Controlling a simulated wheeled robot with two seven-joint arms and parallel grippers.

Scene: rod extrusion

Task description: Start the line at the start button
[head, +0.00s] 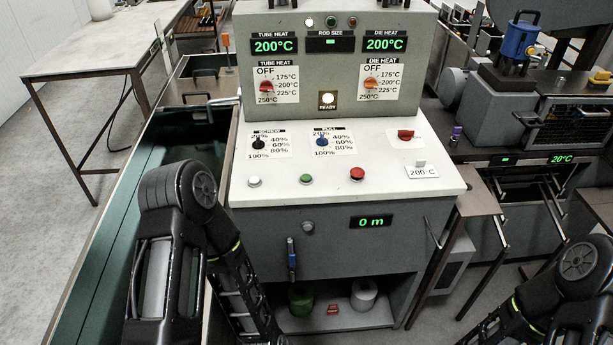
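The control console (440,180) stands in front of me with a white sloped panel. A green button (306,178) sits near the panel's front edge, between a white button (254,181) and a red button (357,173). I cannot read a label at the green button. The READY lamp (327,99) glows white. The length display (371,222) reads 0 m. Black links of my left arm stand at the lower left and of my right arm at the lower right. Both arms point down, and neither gripper shows in the frame.
Tube and die heat displays (273,46) read 200°C. SCREW (258,143) and PULL (322,142) knobs sit on the panel. A long green trough (130,200) runs at left, and a machine reading 20°C (562,159) stands at right. Spools sit on the shelf below.

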